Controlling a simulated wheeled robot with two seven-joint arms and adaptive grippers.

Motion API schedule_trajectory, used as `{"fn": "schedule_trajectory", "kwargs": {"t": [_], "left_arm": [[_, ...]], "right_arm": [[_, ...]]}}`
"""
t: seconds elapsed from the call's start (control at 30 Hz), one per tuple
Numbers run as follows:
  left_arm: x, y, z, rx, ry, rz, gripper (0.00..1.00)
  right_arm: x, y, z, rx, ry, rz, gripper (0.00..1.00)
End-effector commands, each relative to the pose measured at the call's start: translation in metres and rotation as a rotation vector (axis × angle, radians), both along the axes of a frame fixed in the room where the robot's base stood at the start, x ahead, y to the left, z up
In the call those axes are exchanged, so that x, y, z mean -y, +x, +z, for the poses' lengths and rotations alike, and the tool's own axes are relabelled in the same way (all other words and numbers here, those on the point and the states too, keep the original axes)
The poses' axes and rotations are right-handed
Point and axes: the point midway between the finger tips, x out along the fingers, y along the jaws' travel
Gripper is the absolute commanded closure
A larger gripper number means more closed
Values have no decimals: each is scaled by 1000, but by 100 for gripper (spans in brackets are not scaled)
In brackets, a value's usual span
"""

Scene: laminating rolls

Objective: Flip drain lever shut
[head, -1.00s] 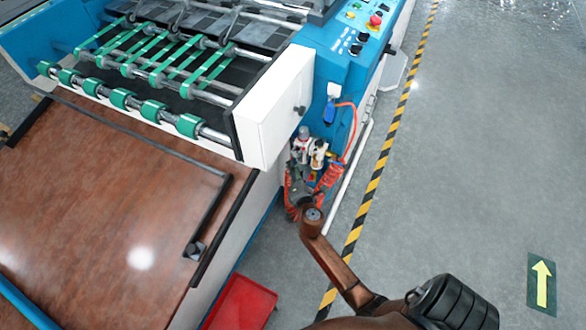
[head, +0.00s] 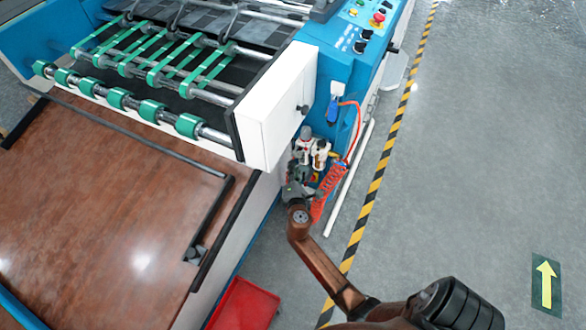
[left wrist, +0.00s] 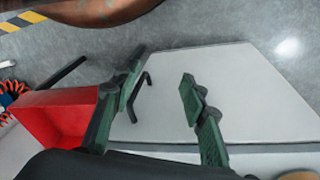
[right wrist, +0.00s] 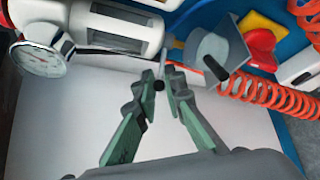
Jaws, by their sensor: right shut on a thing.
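The air unit (head: 321,150), with a gauge (right wrist: 40,58) and a clear-and-white filter bowl (right wrist: 115,28), is on the blue machine's side. My right gripper (right wrist: 160,84) is just below the bowl. Its fingertips are nearly together, shut on a small dark-ended part that I take to be the drain lever (right wrist: 158,86); the fingers hide most of it. In the head view my right gripper (head: 298,190) is at the unit, partly blocked by its own wrist. My left gripper (left wrist: 158,95) is open and empty, visible only in the left wrist view.
A coiled orange hose (right wrist: 270,95) and a red-and-yellow knob (right wrist: 258,42) are right of my right gripper. A red tray (head: 243,303) lies below the machine. The floor to the right is clear.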

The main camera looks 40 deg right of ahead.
Motion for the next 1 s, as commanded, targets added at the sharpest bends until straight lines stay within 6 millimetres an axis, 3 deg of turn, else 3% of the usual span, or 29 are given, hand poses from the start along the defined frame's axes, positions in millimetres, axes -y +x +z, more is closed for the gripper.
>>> {"fn": "schedule_trajectory", "kwargs": {"t": [0.17,0.2,0.43,0.77,1.0], "left_arm": [[0,0,1,0,1,0,60],[0,0,1,0,1,0,60],[0,0,1,-1,1,0,60],[-1,-1,1,-2,2,0,60],[-1,-1,1,-2,2,0,60]], "right_arm": [[0,0,1,0,-2,2,100],[0,0,1,0,-2,2,89],[0,0,1,0,-1,2,73],[-3,-3,1,0,0,1,73],[-24,-31,8,0,2,1,73]]}}
